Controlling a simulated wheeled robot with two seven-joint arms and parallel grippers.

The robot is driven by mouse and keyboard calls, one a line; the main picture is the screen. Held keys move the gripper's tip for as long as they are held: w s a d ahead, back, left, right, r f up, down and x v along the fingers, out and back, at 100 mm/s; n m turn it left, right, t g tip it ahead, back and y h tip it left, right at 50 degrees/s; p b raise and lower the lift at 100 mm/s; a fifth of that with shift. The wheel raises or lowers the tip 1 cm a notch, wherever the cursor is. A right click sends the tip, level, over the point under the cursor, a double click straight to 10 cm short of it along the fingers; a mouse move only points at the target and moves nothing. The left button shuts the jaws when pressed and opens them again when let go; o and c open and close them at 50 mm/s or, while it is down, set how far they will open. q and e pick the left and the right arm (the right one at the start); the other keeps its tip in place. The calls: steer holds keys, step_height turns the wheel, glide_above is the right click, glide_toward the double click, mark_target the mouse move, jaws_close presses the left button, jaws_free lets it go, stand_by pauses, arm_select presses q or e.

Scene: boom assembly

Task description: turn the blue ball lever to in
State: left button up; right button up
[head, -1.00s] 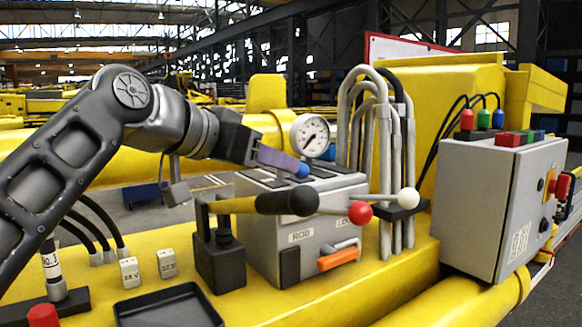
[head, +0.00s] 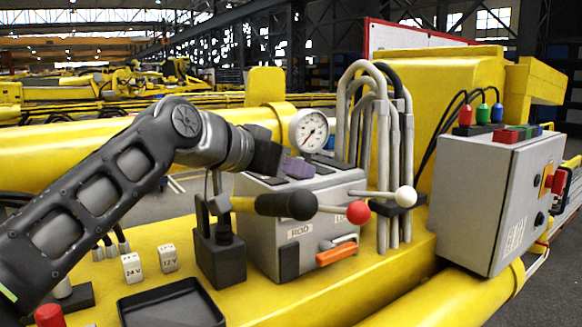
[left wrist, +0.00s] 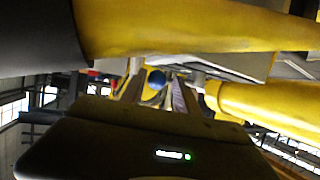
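The blue ball (left wrist: 156,79) of the lever shows in the left wrist view, between the two fingers of my left gripper (left wrist: 155,92). The fingers stand apart, with gaps beside the ball. In the head view my left gripper (head: 297,167) is over the top of the grey valve box (head: 262,235), just below the gauge, and it hides the blue ball there. The lever's rod and the "in" marking cannot be made out. My right gripper is not in view.
A red ball lever (head: 358,212), a white ball lever (head: 405,196) and a black-gripped handle (head: 285,205) stick out in front of the box. A pressure gauge (head: 309,130) stands behind my gripper. Grey pipes (head: 382,150) and a control box (head: 490,200) stand to the right.

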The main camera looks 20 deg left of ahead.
arm_select(q)
steer(key=shift+s, duration=0.1)
jaws_close()
steer(key=shift+r, duration=0.1)
stand_by(0.8)
